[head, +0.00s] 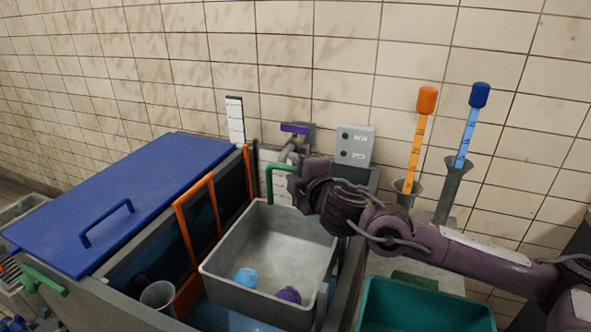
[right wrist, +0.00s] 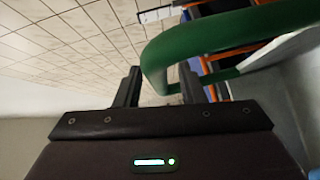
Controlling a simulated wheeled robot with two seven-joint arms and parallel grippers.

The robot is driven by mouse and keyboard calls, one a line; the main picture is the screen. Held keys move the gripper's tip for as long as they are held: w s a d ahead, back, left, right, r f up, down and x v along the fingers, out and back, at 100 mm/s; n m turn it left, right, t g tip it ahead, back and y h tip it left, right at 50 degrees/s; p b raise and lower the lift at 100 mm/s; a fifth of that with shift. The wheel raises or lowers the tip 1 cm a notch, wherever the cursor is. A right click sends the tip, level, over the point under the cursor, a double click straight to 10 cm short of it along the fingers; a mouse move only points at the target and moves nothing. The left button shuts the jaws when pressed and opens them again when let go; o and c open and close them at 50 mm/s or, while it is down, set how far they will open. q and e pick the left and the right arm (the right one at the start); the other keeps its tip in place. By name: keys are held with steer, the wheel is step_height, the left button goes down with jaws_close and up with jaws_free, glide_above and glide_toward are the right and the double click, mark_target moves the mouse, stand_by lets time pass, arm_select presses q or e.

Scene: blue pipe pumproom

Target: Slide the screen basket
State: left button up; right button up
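The screen basket (head: 225,284) is a grey open box in the middle of the head view, with a light blue ball (head: 246,277) and a purple ball (head: 289,295) inside. A green handle (head: 279,169) rises at its far side. My right gripper (head: 300,188) is just right of that handle, partly hidden by its own wrist. In the right wrist view its two fingers (right wrist: 160,88) stand apart. The bend of the green handle (right wrist: 157,62) shows in the gap between them; whether it touches a finger I cannot tell. My left gripper does not show.
A blue lid (head: 130,190) covers the grey tank at left. Orange frames (head: 183,235) and a grey cup (head: 158,295) sit beside the basket. A teal bin (head: 425,305) is below my right arm. Orange (head: 421,125) and blue (head: 469,125) sticks stand in holders behind it.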

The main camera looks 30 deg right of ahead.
steer(key=shift+c, duration=1.1)
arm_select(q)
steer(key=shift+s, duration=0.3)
arm_select(e)
jaws_close()
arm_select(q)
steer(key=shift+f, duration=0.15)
arm_select(e)
steer(key=shift+f, duration=0.1)
